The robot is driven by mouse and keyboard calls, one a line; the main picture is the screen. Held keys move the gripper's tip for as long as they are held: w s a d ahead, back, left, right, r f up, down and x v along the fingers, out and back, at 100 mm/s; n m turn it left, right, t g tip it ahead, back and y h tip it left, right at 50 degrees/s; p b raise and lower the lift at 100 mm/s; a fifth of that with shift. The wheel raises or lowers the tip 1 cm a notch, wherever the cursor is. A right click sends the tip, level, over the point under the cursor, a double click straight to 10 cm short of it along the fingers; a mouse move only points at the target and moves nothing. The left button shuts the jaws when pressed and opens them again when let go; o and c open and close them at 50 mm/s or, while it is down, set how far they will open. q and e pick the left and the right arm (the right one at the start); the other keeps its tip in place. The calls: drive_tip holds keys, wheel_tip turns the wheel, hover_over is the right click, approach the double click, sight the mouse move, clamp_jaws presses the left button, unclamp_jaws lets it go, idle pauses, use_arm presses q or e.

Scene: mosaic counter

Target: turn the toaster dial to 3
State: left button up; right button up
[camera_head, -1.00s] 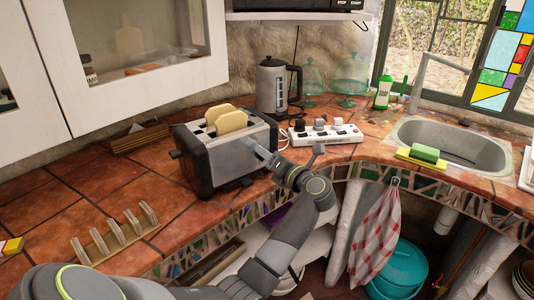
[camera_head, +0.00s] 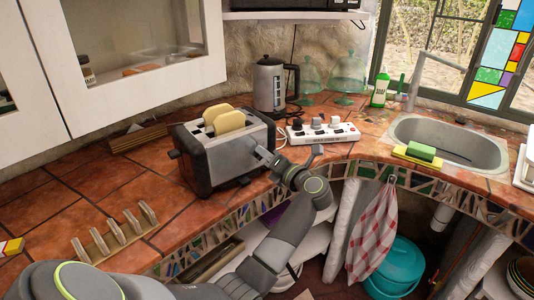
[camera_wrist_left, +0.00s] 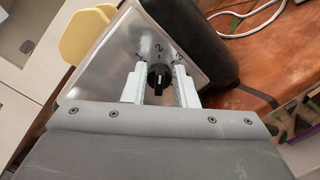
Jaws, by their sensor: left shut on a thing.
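The silver and black toaster (camera_head: 222,160) stands on the tiled counter, with two slices of bread (camera_head: 229,121) in its slots. Its black dial (camera_wrist_left: 158,77) shows in the left wrist view, on a metal panel marked 1, 2 and 3. The 2 is straight above the dial, the 1 to its left and the 3 to its right. I cannot tell clearly which number the dial points at. My left gripper (camera_head: 259,153) is at the toaster's end panel; its fingers (camera_wrist_left: 158,87) are shut on the dial from both sides. The head view hides the dial. My right gripper is out of view.
A white power strip (camera_head: 322,133) lies right of the toaster, with a kettle (camera_head: 270,85) behind. A wooden rack (camera_head: 115,236) stands at front left. The sink (camera_head: 450,143) and a sponge (camera_head: 421,152) are to the right.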

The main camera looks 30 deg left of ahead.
use_arm(q)
drive_tip(key=shift+w+f+m+p, duration=0.1)
drive_tip(key=shift+f+m+p, duration=0.05)
drive_tip(key=shift+m+p, duration=1.8)
drive_tip(key=shift+f+m+p, duration=0.15)
drive_tip(key=shift+m+p, duration=1.8)
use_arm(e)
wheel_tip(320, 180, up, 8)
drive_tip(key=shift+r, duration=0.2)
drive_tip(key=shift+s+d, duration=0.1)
use_arm(q)
drive_tip(key=shift+f, duration=0.1)
drive_tip(key=o, duration=1)
drive_tip(key=shift+d, duration=0.2)
